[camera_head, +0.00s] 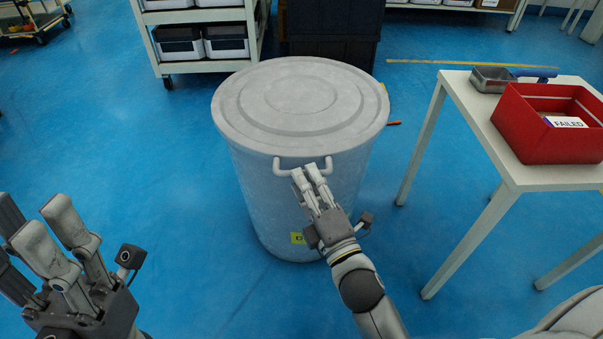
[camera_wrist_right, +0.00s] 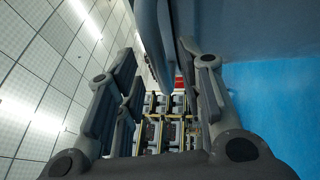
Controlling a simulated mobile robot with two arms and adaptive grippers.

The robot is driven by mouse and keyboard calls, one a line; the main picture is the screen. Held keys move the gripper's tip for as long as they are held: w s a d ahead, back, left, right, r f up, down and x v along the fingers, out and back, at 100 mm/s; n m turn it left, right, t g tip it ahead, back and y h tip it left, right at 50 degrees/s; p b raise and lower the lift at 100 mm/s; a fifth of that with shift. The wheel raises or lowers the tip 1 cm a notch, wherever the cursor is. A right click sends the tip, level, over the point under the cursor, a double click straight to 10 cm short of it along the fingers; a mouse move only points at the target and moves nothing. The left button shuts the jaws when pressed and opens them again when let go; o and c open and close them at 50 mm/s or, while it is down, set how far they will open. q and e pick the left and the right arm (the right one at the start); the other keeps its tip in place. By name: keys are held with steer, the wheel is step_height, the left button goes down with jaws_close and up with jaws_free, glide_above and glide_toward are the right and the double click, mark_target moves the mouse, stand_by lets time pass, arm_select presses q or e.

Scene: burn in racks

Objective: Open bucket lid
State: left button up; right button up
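A large grey bucket (camera_head: 255,200) stands on the blue floor in the middle of the head view. Its round ridged lid (camera_head: 300,100) lies flat on top and looks shut. A light grey handle (camera_head: 285,166) juts from the front just below the lid's rim. My right gripper (camera_head: 310,172) has its fingertips at the right part of this handle; whether they touch it I cannot tell. In the right wrist view my right gripper (camera_wrist_right: 160,85) has its fingers apart, with a dark grey shape between them at the top. My left gripper (camera_head: 58,220) is open and empty at the lower left, away from the bucket.
A white table (camera_head: 470,125) at the right bears a red bin (camera_head: 540,145) with a "FAILED" label and a metal tray (camera_head: 492,80). A shelf rack (camera_head: 208,15) and dark crates (camera_head: 332,30) stand behind the bucket. The floor left of the bucket is clear.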

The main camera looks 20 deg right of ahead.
steer(key=shift+x, duration=1.45)
jaws_close()
